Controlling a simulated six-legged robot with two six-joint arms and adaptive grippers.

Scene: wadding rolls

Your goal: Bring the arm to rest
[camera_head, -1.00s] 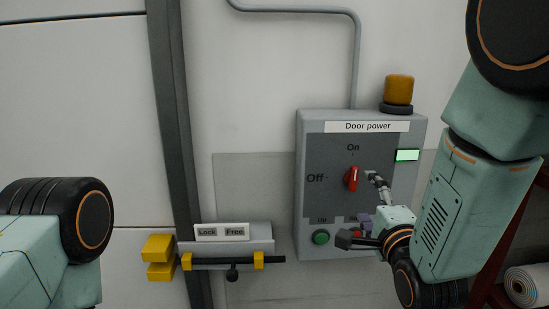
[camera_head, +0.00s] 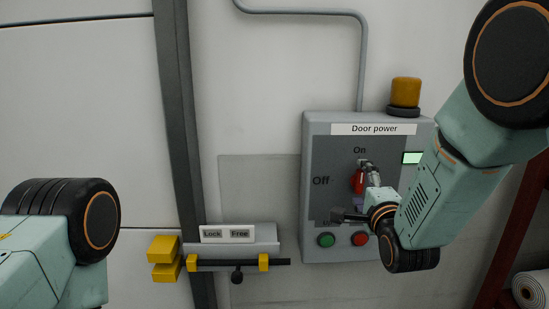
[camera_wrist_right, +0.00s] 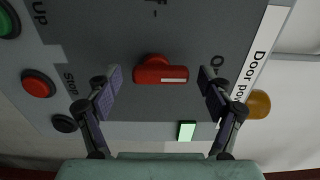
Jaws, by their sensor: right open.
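My right gripper (camera_head: 350,189) is open in front of the door power box (camera_head: 318,150). In the right wrist view its two fingers (camera_wrist_right: 161,80) stand on either side of a red rotary switch (camera_wrist_right: 160,75), with a gap at each side. The switch also shows in the head view (camera_head: 359,181), partly covered by a finger; its white mark points toward "On". My right arm (camera_head: 425,195) reaches in from the right. My left arm (camera_head: 50,255) shows at the left edge, but its gripper is out of view.
A green button (camera_head: 326,240) and a red button (camera_head: 360,239) sit below the switch. A lit green display (camera_head: 412,158) and an amber lamp (camera_head: 405,92) are close to my right arm. A lock bar (camera_head: 240,262) is left of the box. A roll (camera_head: 530,288) lies at lower right.

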